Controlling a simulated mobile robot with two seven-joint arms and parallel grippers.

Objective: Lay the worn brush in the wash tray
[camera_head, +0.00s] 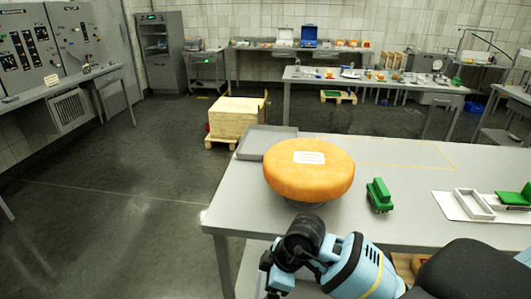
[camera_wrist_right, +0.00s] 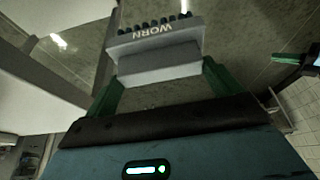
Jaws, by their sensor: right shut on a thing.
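The worn brush (camera_wrist_right: 158,58) is a grey block lettered WORN with a row of dark bristles. My right gripper (camera_wrist_right: 162,78) is shut on it, a green finger at each side, in the right wrist view. Floor and table legs show behind it. In the head view my right arm reaches to the near left of the table, and the brush is hidden. A shallow grey tray (camera_head: 251,147) lies at the table's far left corner, partly behind the cheese wheel; I see no label on it. Part of what looks like my left gripper shows at the right wrist view's edge; its opening is unclear.
An orange cheese wheel (camera_head: 309,176) with a white label stands on the table (camera_head: 234,208). Right of it lie a green brush (camera_head: 380,196) and a white open frame (camera_head: 473,205). Another green item (camera_head: 514,197) is at far right. A pallet stack (camera_head: 234,117) stands behind.

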